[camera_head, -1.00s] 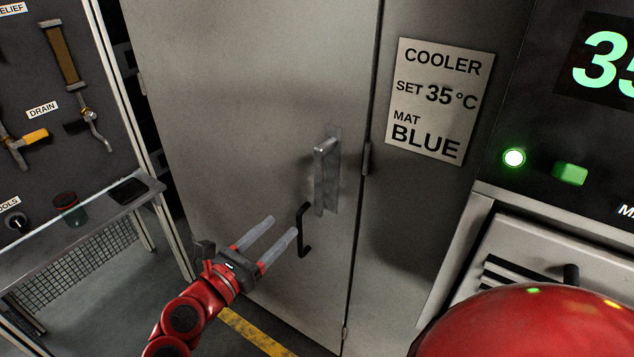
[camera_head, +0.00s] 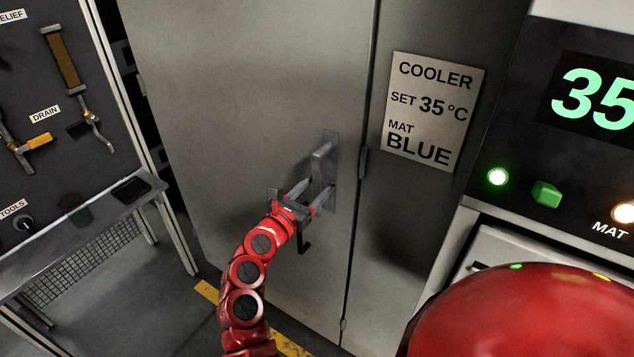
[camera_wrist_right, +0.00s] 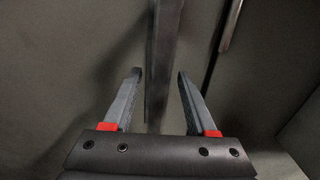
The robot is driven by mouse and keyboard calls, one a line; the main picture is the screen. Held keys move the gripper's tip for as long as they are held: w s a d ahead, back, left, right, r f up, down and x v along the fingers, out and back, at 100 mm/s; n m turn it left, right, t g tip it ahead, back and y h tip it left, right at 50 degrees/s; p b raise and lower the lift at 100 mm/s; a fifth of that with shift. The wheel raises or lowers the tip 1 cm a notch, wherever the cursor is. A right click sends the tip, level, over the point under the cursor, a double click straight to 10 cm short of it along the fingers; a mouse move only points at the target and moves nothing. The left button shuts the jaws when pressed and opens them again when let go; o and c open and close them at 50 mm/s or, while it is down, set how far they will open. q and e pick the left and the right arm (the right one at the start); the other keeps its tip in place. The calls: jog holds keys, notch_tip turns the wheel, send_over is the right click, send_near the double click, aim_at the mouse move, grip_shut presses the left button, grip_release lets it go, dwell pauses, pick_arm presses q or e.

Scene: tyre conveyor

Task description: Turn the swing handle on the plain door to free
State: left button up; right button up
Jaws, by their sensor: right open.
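The plain door (camera_head: 250,110) is a grey metal panel and looks closed. Its swing handle (camera_head: 322,162) is a grey upright bar on a plate near the door's right edge. My right gripper (camera_head: 316,200) is at the handle's lower part, fingers pointing at the door. In the right wrist view the handle (camera_wrist_right: 162,65) runs down between the two open fingers (camera_wrist_right: 160,85), with a gap visible on either side. Whether either finger touches it cannot be told. A black hooked bar (camera_head: 304,242) on the door is partly hidden behind the gripper. My left gripper is out of view.
A cooler sign (camera_head: 432,110) is on the panel right of the door. Further right is a control panel with a green button (camera_head: 546,194) and lit display. A grey bench (camera_head: 90,232) and a tool board (camera_head: 60,130) stand at the left.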

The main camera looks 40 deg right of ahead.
jog(key=shift+d, duration=0.15)
jog(key=shift+c, duration=0.3)
grip_shut()
dwell(1.1)
